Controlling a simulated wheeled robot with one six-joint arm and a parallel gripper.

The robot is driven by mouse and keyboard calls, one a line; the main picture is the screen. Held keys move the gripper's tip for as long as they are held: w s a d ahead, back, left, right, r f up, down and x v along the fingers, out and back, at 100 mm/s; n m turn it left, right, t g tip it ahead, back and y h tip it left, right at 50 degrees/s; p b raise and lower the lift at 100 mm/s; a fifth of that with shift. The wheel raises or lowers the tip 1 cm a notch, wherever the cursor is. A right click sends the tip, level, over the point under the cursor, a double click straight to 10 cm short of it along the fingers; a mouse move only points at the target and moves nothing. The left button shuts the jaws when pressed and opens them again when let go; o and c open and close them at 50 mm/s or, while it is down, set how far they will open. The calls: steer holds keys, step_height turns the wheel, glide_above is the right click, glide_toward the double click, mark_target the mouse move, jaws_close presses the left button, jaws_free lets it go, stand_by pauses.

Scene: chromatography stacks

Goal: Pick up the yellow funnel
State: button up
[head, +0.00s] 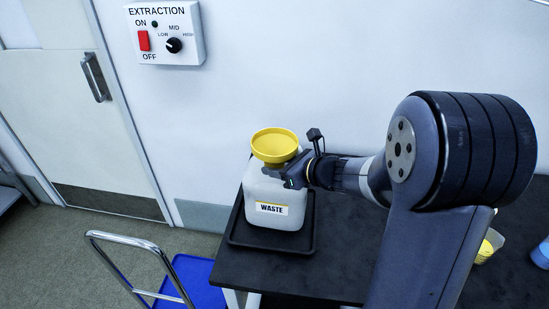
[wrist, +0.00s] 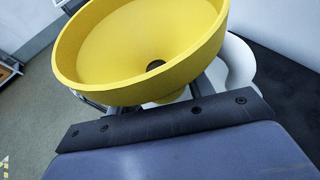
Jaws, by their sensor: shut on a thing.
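The yellow funnel (head: 275,144) is at the top of the white waste container (head: 275,203), its wide mouth facing up. In the wrist view the funnel (wrist: 140,45) fills the upper middle, with its dark drain hole visible. My gripper (head: 290,175) reaches in from the right, just under the funnel's bowl, and is shut on the funnel. The bowl hides the fingertips and the funnel's stem in the wrist view. I cannot tell whether the stem is still in the container's neck. Part of the container (wrist: 238,65) shows behind the funnel.
The container stands in a black tray (head: 270,246) on a dark bench (head: 330,262). A blue cart (head: 190,280) with a metal handle is at the lower left. An extraction switch box (head: 168,33) is on the wall behind. A yellow-filled beaker (head: 487,248) stands to the right.

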mark_target(279, 149)
steer(key=c, duration=0.3)
steer(key=shift+c, duration=0.2)
step_height(279, 149, up, 10)
steer(key=shift+f+p, duration=0.25)
steer(key=shift+p, duration=0.6)
steer(key=shift+r+p, duration=1.4)
steer(key=shift+r, duration=0.4)
